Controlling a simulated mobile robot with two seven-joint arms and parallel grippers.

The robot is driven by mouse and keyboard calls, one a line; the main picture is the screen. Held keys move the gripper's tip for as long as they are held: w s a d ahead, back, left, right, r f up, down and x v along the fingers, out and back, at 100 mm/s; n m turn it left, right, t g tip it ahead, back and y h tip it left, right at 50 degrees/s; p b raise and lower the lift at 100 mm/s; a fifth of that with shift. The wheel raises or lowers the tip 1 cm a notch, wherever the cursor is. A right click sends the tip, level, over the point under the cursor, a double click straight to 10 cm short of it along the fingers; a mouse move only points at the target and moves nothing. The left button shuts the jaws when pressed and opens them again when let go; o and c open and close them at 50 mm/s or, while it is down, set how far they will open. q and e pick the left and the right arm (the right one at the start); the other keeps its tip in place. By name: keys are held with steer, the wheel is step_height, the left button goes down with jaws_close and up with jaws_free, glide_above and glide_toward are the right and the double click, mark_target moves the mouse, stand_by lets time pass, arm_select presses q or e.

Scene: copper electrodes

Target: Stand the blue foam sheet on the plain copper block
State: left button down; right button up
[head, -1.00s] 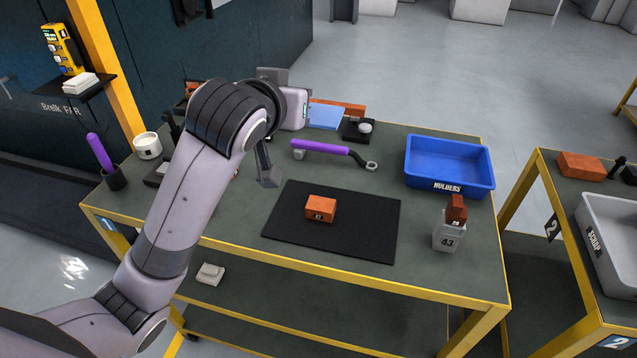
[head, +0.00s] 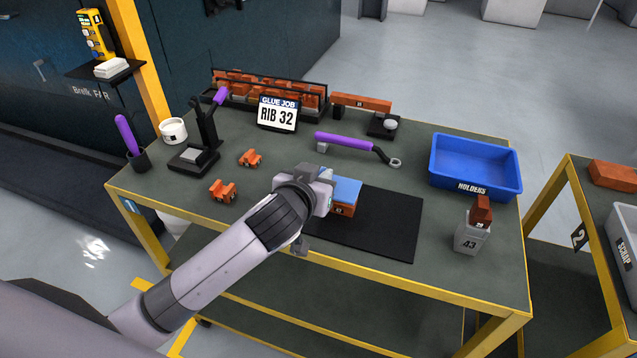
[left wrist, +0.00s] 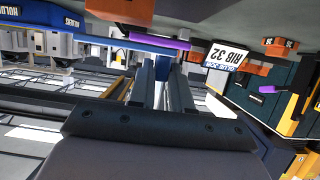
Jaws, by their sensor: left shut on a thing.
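The blue foam sheet (head: 347,188) is held by my left gripper (head: 328,191), with its broad blue face up in the head view. In the left wrist view the sheet (left wrist: 120,42) shows as a thin blue strip at the fingertips (left wrist: 166,62). The plain copper block (head: 343,210) is on the black mat (head: 385,228), just below the sheet and partly hidden by it and the gripper. I cannot tell whether the sheet touches the block. My right gripper is not in view.
A blue holders bin (head: 475,190) and a grey block marked 43 (head: 470,238) stand at the right. A purple-handled tool (head: 345,141) lies behind the mat. Two small copper pieces (head: 223,191) lie left of my gripper. A rib 32 sign (head: 278,114) stands at the back.

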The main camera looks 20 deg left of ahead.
arm_select(q)
steer(key=shift+f, duration=0.85)
steer(key=shift+f, duration=0.15)
steer(key=c, duration=1.1)
jaws_free()
steer(key=shift+o, duration=0.2)
steer(key=shift+s+r, duration=0.1)
steer(key=shift+r, duration=0.15)
steer(key=v, duration=1.1)
steer(key=shift+s+r, duration=0.2)
steer(key=shift+s, duration=0.15)
